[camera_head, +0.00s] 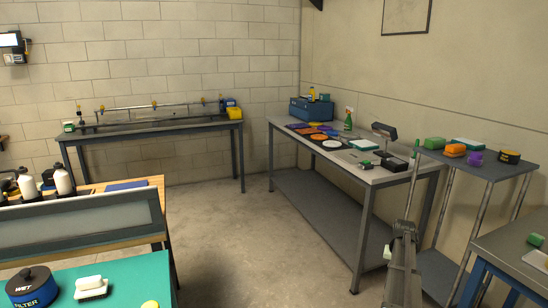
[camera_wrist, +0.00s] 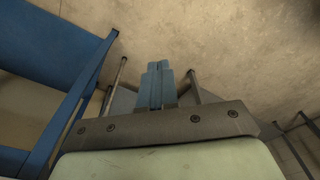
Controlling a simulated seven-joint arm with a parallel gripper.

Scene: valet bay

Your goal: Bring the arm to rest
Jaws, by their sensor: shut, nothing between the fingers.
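My gripper (camera_wrist: 155,68) shows in the wrist view with its two bluish fingers together, shut and empty. It hangs over bare concrete floor, and nothing touches the fingertips. In the head view a grey-green jointed piece at the lower right, which looks like part of my arm, stands in front of the right-hand tables; I cannot make out the fingers there.
A long grey bench (camera_head: 376,172) holds pads, bottles and a blue case (camera_head: 312,110). A smaller table (camera_head: 487,172) stands beside it, and another table (camera_head: 500,248) at right. A blue frame (camera_wrist: 62,70) is left of my gripper. The middle floor (camera_head: 235,225) is clear.

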